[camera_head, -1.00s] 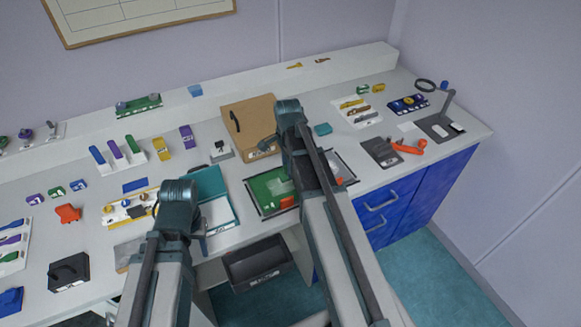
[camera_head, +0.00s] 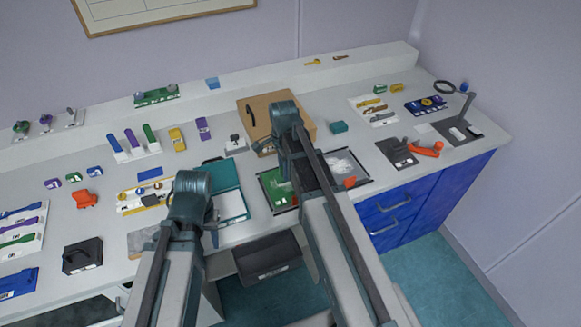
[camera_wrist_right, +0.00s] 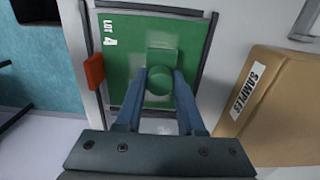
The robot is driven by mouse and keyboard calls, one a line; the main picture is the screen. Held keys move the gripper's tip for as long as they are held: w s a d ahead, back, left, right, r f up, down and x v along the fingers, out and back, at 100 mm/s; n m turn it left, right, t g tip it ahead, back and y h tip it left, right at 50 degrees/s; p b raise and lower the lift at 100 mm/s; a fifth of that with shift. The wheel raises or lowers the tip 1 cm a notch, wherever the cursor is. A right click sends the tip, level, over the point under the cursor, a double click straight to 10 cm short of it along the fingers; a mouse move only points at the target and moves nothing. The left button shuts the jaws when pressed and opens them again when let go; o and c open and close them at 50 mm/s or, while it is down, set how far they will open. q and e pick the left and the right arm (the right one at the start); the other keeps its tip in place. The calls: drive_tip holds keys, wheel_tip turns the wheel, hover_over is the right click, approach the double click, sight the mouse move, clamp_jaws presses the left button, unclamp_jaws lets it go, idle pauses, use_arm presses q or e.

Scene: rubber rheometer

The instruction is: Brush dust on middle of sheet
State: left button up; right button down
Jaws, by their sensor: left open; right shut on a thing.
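My right gripper (camera_wrist_right: 160,88) is shut on a green tool (camera_wrist_right: 162,62) with a block-shaped body and a round knob, perhaps the brush. It is over the green sheet (camera_wrist_right: 118,45) marked "LOT A" in the right wrist view. I cannot tell whether the tool touches the sheet. A pale patch (camera_wrist_right: 158,125) shows below the fingers; I cannot tell if it is dust. In the head view, the green sheet (camera_head: 272,180) shows left of my right arm, which hides its right part and my right gripper. My left gripper (camera_head: 213,228) is open near the table's front edge, partly hidden.
A cardboard samples box (camera_head: 270,102) stands behind the sheet. An orange piece (camera_wrist_right: 93,71) sits at the sheet's front edge. Another tray with whitish stuff (camera_head: 341,163) is to the right. A teal folder (camera_head: 226,180) lies left. A dark bin (camera_head: 268,256) is below the edge.

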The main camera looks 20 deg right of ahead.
drive_tip(key=shift+a, duration=0.55)
drive_tip(key=shift+a, duration=0.1)
drive_tip(key=shift+s+a, duration=0.15)
drive_tip(key=shift+a, duration=1.65)
drive_tip(key=shift+w, duration=1.05)
drive_tip(key=shift+d, duration=1.95)
